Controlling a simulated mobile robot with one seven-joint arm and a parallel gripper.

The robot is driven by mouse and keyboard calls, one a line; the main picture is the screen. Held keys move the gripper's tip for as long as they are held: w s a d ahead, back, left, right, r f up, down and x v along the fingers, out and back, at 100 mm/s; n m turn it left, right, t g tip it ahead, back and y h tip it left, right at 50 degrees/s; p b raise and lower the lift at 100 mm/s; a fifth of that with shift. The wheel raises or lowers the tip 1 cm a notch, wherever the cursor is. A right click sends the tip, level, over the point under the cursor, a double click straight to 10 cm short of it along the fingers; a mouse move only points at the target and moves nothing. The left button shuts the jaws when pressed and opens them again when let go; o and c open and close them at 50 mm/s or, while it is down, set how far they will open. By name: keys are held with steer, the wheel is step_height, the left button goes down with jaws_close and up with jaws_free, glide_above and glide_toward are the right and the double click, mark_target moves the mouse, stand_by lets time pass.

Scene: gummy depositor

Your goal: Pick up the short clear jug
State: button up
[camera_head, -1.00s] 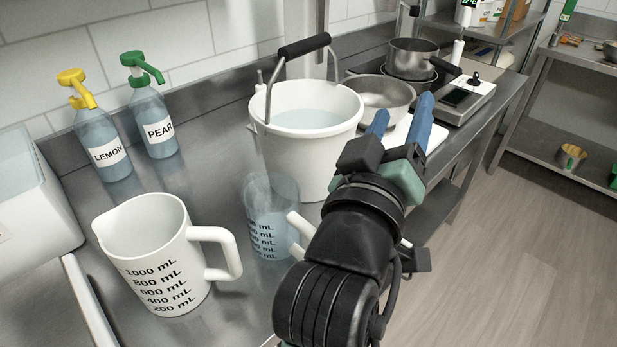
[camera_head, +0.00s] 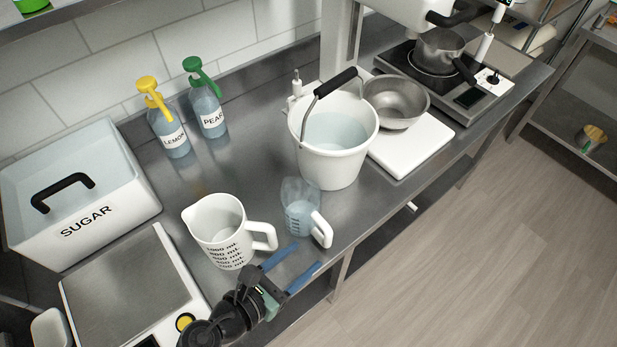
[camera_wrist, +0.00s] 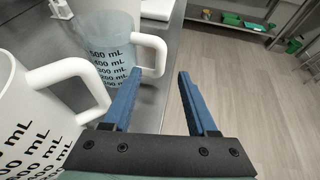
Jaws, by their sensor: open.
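The short clear jug (camera_head: 297,204) stands upright on the steel counter, with a white handle toward the front right. My gripper (camera_head: 294,258) is open and empty, at the counter's front edge, nearer the camera than the jug. In the wrist view the blue fingers (camera_wrist: 155,85) are spread; the left finger is just below the jug's white handle (camera_wrist: 152,55), and the right finger is over the floor. I cannot tell whether finger and handle touch.
A taller white jug (camera_head: 217,231) stands left of the clear jug; its handle points toward it. A white bucket (camera_head: 335,165) stands close behind. A scale (camera_head: 130,290) and sugar bin (camera_head: 130,212) are at left. Open floor lies right of the counter edge.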

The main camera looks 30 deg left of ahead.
mark_target(325, 239)
steer(key=x, duration=0.7)
steer(key=shift+w+f, duration=0.15)
steer(key=shift+w, duration=0.2)
steer(key=shift+p+x, duration=0.5)
steer(key=shift+x, duration=2.05)
jaws_close()
